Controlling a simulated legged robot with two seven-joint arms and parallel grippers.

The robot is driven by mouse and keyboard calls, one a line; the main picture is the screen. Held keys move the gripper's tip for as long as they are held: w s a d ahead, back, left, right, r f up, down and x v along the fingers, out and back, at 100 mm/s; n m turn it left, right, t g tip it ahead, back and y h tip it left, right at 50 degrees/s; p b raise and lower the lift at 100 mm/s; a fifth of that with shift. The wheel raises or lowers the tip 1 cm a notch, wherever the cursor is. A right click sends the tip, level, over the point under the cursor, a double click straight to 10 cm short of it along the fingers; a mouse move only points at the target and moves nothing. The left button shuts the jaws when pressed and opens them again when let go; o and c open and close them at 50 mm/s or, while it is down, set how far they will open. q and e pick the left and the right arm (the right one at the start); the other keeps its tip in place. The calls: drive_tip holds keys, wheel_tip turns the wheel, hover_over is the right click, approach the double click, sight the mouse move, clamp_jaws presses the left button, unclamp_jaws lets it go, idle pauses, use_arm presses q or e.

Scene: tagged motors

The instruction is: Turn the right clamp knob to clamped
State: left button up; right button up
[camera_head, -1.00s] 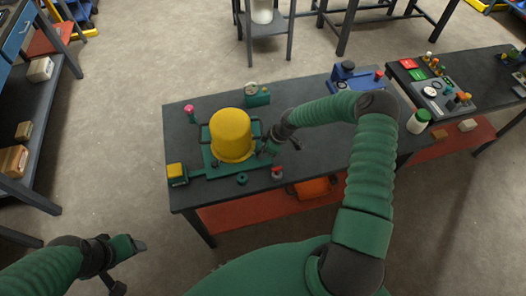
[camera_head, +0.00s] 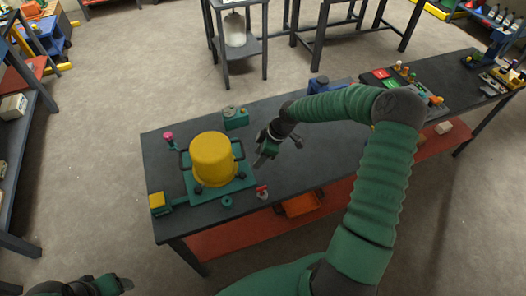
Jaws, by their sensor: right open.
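A yellow motor (camera_head: 213,158) stands upright on a green fixture plate (camera_head: 222,192) on the dark table. A small dark clamp knob (camera_head: 241,174) sits at the plate's right front. Another dark knob (camera_head: 198,189) sits at its left front. Whether either is clamped cannot be told. My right gripper (camera_head: 262,162) is open and empty, just right of the plate and apart from the right knob. My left gripper (camera_head: 122,284) is low at the bottom left, partly cut off, far from the table; its jaws are unclear.
A red-topped part (camera_head: 262,191) and a green ring (camera_head: 227,201) lie near the table's front edge. A yellow-topped box (camera_head: 158,203), a pink knob (camera_head: 169,137) and a green box (camera_head: 235,118) surround the fixture. Bare table (camera_head: 315,160) lies to the right.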

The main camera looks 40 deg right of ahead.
use_arm(q)
drive_tip(key=shift+f, duration=0.1)
use_arm(e)
drive_tip(key=v, duration=0.4)
use_arm(q)
drive_tip(key=shift+a+f+b, duration=0.3)
drive_tip(key=shift+f+b, duration=0.65)
use_arm(e)
drive_tip(key=s+a+r+m+h, duration=0.3)
drive_tip(key=s+a+m, duration=0.6)
drive_tip(key=s+a, duration=0.5)
drive_tip(key=shift+s+a+r+g, duration=0.15)
drive_tip(key=shift+s+a+g, duration=0.15)
drive_tip(key=shift+a, duration=1.3)
